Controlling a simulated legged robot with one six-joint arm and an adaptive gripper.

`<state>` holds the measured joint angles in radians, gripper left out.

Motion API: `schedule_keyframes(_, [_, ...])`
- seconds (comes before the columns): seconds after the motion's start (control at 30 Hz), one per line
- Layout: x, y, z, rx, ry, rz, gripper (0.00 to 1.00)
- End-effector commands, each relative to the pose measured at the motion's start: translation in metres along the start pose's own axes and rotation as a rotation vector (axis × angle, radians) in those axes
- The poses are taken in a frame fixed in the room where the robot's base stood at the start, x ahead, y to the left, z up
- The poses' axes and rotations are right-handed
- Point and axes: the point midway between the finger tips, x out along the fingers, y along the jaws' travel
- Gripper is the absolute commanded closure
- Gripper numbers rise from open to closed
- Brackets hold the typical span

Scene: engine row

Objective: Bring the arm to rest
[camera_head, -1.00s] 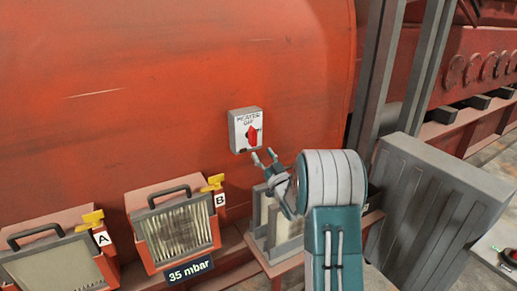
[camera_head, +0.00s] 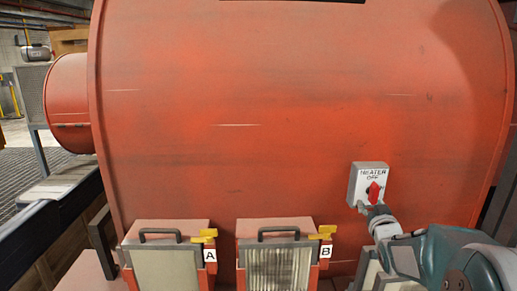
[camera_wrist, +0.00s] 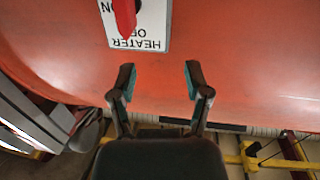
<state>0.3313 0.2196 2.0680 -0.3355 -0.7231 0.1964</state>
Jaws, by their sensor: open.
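My arm (camera_head: 450,255) enters the head view from the lower right, bent low in front of the red tank. My gripper (camera_head: 372,208) is just below the grey heater switch box (camera_head: 358,184), and its fingertips overlap the lower edge of the box in this view. In the wrist view my gripper (camera_wrist: 159,80) is open, with two dark, teal-padded fingers apart and nothing between them. The switch's red knob (camera_head: 376,192) stands tilted beside the lettering "HEATER OFF". The knob also shows upside down at the top of the wrist view (camera_wrist: 125,18), cut off by the frame.
The large red tank (camera_head: 230,110) fills the background. Filter housings A (camera_head: 165,268) and B (camera_head: 275,268), with black handles and yellow latches, stand along its base. A walkway rail (camera_head: 60,205) runs at the left. Yellow bars (camera_wrist: 245,160) show low in the wrist view.

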Motion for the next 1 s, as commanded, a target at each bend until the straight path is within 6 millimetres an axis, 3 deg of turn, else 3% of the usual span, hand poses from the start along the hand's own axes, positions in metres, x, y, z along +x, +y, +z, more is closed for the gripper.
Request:
schedule_keyframes(0.1, [-0.030, -0.018, -0.013, -0.007, -0.120, 0.022, 0.37])
schedule_keyframes(0.37, [-0.116, -0.053, -0.015, -0.006, -0.411, 0.039, 0.37])
schedule_keyframes(0.8, [-0.308, -0.107, 0.024, -0.003, -0.911, -0.073, 0.37])
schedule_keyframes(0.9, [-0.340, -0.114, 0.033, -0.008, -0.992, -0.106, 0.37])
schedule_keyframes(1.0, [-0.358, -0.117, 0.038, -0.011, -1.038, -0.124, 0.37])
